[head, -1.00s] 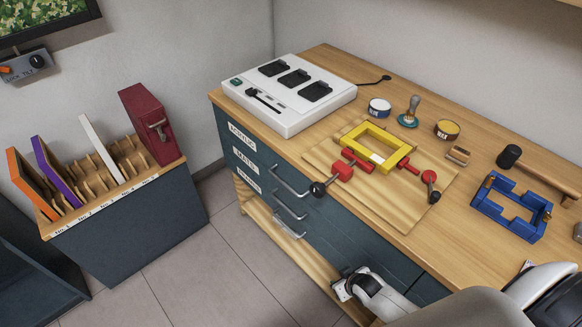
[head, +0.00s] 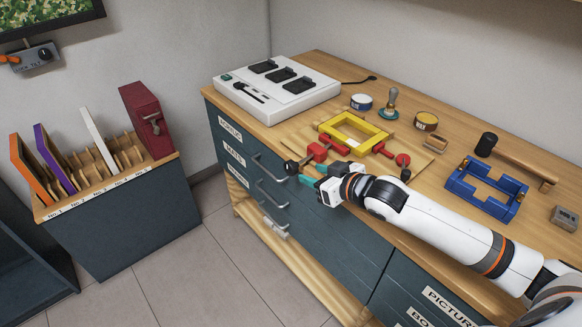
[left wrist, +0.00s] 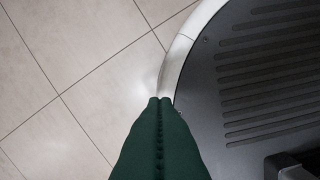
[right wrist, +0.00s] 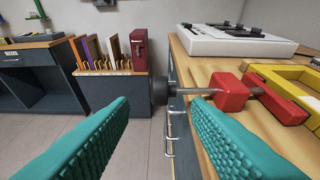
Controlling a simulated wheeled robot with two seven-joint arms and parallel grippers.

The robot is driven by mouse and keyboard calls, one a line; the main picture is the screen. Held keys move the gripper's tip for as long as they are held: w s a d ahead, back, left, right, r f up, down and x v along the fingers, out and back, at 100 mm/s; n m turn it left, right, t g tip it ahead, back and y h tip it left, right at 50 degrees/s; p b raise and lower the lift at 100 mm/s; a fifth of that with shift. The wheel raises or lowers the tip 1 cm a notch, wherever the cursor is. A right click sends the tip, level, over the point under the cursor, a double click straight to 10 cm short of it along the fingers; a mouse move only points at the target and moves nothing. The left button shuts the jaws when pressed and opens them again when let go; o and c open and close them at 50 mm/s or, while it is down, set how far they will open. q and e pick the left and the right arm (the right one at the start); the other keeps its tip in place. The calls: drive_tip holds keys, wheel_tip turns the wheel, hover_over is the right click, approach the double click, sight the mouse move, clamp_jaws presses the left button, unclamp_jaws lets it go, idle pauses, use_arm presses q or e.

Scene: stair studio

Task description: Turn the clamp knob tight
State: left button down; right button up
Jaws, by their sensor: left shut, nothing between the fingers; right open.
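The yellow frame (head: 355,128) lies on a wooden board on the bench, with a red clamp (head: 318,152) at its near left side. That clamp's dark round knob (head: 291,167) sticks out past the bench's front edge on a metal rod. My right gripper (head: 306,174) is open with teal fingers, close to the knob. In the right wrist view the knob (right wrist: 160,91) shows in the gap between the fingertips; I cannot tell whether it touches them. The red clamp block (right wrist: 230,92) is right of it. My left gripper (left wrist: 160,100) is shut and empty above the floor.
A second red clamp (head: 402,160) with a dark knob is at the frame's right. A blue frame (head: 487,193), a mallet (head: 520,162), tins and a white charger (head: 275,88) stand on the bench. Drawer handles (head: 272,194) project below the knob.

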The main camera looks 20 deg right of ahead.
sight(296, 171)
drive_tip(key=x, duration=0.9)
drive_tip(key=shift+w+a+f, duration=0.2)
drive_tip(key=shift+w, duration=0.15)
use_arm(q)
drive_tip(key=shift+s+r, duration=0.1)
drive_tip(key=shift+s, duration=0.4)
use_arm(e)
drive_tip(key=shift+d, duration=0.1)
drive_tip(key=c, duration=0.8)
drive_tip(key=shift+s+f+b, duration=0.1)
drive_tip(key=shift+f+b, duration=0.3)
drive_tip(key=shift+b, duration=0.1)
drive_tip(key=shift+t, duration=0.5)
use_arm(q)
drive_tip(key=shift+w+d+f, duration=0.1)
drive_tip(key=shift+d+f, duration=0.05)
drive_tip(key=shift+f, duration=0.65)
use_arm(e)
drive_tip(key=shift+r+y, duration=0.25)
drive_tip(key=shift+y, duration=0.05)
